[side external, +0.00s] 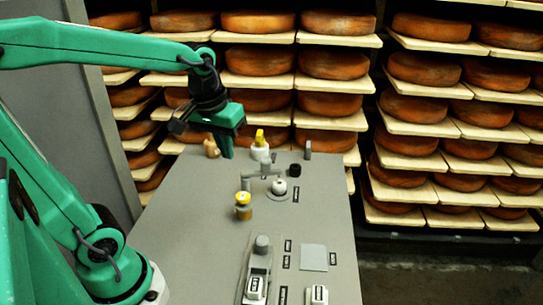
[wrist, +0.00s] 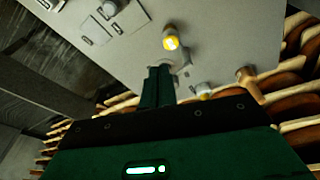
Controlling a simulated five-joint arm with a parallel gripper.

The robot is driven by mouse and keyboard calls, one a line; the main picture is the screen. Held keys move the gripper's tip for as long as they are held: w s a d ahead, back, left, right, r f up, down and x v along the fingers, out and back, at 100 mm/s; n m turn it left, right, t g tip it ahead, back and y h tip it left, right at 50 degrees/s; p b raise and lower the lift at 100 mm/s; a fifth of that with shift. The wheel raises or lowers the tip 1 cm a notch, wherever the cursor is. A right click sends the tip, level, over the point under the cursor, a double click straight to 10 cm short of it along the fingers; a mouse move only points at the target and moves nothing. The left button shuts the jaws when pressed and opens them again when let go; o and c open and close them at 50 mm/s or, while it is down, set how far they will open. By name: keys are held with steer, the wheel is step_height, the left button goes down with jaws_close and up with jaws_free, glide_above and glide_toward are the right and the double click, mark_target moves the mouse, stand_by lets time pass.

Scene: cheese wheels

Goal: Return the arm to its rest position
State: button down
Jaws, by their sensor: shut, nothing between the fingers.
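My gripper (side external: 227,152) is shut and empty. It points down above the far left part of the grey table (side external: 200,235) in the side view, apart from the objects there. In the wrist view its closed dark green fingers (wrist: 158,72) point toward the table top. The green arm reaches out from the left, raised and extended over the table.
A yellow-capped jar (side external: 243,207), a white bottle with a yellow top (side external: 260,146), a tan bottle (side external: 211,147), a black cap (side external: 294,170) and a grey fixture (side external: 262,178) stand on the table. Shelves of cheese wheels (side external: 335,105) rise behind. The table's front left is clear.

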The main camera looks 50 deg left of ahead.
steer(key=s+d+m+t, duration=0.3)
steer(key=s+m, duration=0.2)
steer(key=s, duration=0.2)
steer(key=shift+r, duration=0.4)
steer(key=shift+w, duration=0.1)
steer(key=n+g, duration=0.6)
steer(key=n, duration=0.3)
glide_above(243, 196)
steer(key=shift+f, duration=1.4)
steer(key=shift+f, duration=0.15)
step_height(243, 196, down, 14)
steer(key=shift+r, duration=0.1)
